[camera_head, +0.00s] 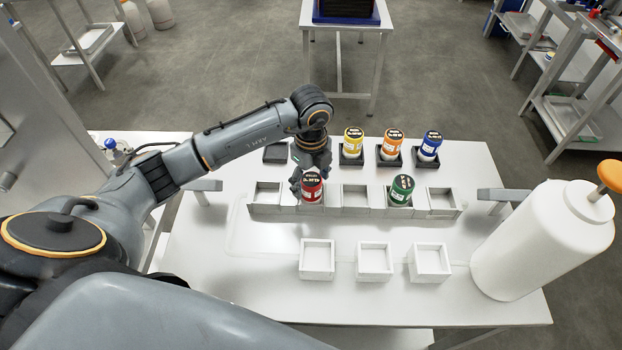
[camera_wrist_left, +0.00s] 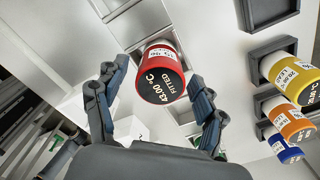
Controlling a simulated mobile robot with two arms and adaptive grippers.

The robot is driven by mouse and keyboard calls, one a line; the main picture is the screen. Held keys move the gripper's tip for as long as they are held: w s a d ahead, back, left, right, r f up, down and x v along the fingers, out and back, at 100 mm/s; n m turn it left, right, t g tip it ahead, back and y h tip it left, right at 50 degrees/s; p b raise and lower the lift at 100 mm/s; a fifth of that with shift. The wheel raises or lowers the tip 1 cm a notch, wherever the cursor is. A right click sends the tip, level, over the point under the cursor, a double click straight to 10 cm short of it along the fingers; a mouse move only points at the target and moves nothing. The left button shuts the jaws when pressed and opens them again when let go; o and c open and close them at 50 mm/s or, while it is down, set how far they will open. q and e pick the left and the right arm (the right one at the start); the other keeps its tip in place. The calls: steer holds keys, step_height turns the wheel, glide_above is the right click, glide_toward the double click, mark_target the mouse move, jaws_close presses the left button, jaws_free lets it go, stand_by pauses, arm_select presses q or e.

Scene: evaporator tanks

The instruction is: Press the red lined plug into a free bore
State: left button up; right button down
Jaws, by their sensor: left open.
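The red lined plug (camera_head: 312,187) stands in the second bore from the left of the grey row of bores (camera_head: 256,211). In the left wrist view the red plug (camera_wrist_left: 160,75) shows its dark top with the words "43.00 °C FITTED". My left gripper (camera_head: 311,170) is over it, and in the wrist view its fingers (camera_wrist_left: 158,84) are spread on either side of the plug, apart from it. The green plug (camera_head: 401,191) stands in the fourth bore. The first, third (camera_head: 354,197) and fifth bores are empty. My right gripper is out of view.
Yellow (camera_head: 352,144), orange (camera_head: 391,146) and blue (camera_head: 430,145) plugs stand in dark holders behind the row. An empty dark holder (camera_head: 275,153) is left of them. Three empty white boxes (camera_head: 375,262) stand in front. A tall white bottle (camera_head: 535,240) stands at the right.

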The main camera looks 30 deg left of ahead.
arm_select(q)
steer(key=shift+r, duration=0.35)
step_height(320, 180, up, 12)
steer(key=b, duration=0.3)
steer(key=shift+f, duration=0.2)
steer(key=shift+f, duration=0.1)
